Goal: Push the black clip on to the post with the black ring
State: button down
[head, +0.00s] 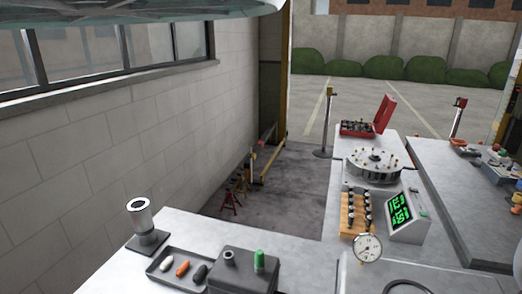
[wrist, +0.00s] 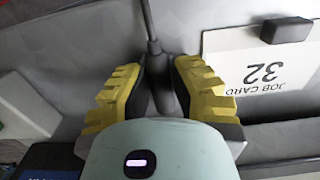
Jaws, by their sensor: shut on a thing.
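My gripper (wrist: 158,98) is shut, its two yellow ridged fingers on either side of a dark piece with a thin cable, which looks like the black clip (wrist: 158,72). The cable runs up and away from it to the top edge of the wrist view. The clip's lower part is hidden by the fingers and the gripper body. My gripper does not show in the head view. I cannot make out a post with a black ring in either view.
In the wrist view a white job card (wrist: 258,68) lies on the right, with a black block (wrist: 286,29) at its top edge. The head view shows a grey box (head: 243,279), a tray (head: 155,268), a gauge (head: 367,249) and a green-digit display (head: 401,211).

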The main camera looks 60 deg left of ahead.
jog(key=shift+r+p, duration=2.45)
jog(key=shift+r, duration=1)
